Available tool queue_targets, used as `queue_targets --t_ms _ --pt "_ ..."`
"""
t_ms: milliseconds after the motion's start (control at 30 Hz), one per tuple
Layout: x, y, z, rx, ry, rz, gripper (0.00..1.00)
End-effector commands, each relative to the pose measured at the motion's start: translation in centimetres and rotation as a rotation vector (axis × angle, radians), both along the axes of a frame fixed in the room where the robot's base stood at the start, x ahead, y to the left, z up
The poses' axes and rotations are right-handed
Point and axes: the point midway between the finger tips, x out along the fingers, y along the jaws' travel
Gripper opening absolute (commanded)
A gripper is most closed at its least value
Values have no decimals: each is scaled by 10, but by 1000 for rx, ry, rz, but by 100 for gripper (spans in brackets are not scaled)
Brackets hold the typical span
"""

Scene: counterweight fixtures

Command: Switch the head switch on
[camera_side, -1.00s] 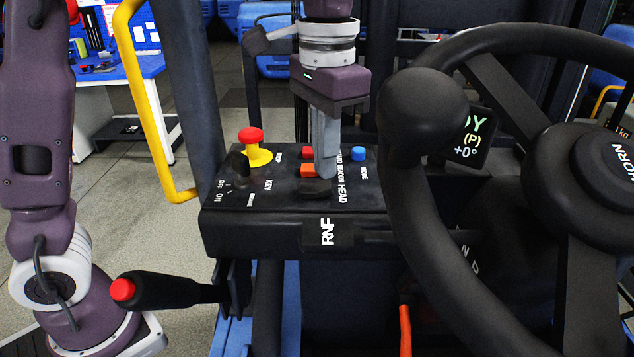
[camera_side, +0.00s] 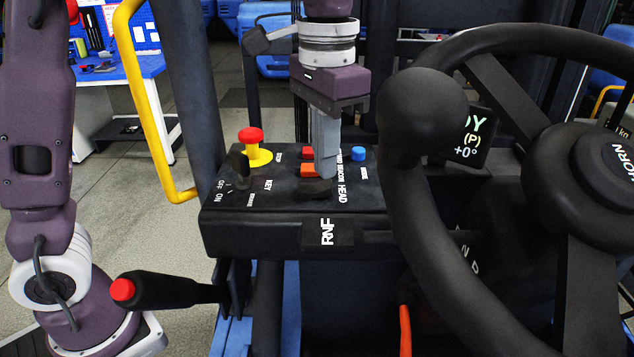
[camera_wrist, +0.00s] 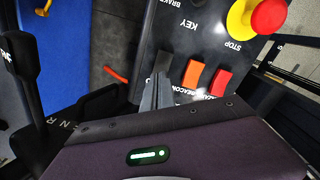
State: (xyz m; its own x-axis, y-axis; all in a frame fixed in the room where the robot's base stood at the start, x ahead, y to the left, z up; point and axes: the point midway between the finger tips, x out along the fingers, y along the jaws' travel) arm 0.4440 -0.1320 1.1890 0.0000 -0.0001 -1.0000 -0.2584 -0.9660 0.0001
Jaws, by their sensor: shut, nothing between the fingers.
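The head switch (camera_side: 315,188) is a black rocker on the dark console, beside the printed word HEAD, at the near end of a row with orange and red switches. In the wrist view it is the black rocker (camera_wrist: 163,62) left of the orange one. My gripper (camera_side: 327,174) points down with its fingers together and empty. Its tips are at the far edge of the head switch in the side view; I cannot tell whether they touch it. In the wrist view the fingertips (camera_wrist: 157,86) lie right beside the rocker and partly cover it.
An orange switch (camera_side: 309,170) and a red switch (camera_side: 308,153) stand close by. A blue button (camera_side: 358,153), a red-topped yellow stop button (camera_side: 251,140) and a black key knob (camera_side: 238,165) share the console. The steering wheel (camera_side: 397,190) is close on the right.

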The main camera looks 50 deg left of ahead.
Motion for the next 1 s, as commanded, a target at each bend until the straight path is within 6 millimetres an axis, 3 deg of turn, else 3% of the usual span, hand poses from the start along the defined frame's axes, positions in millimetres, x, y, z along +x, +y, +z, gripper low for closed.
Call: queue_targets --t_ms 1000 --pt "0 0 -8 0 0 0 0"
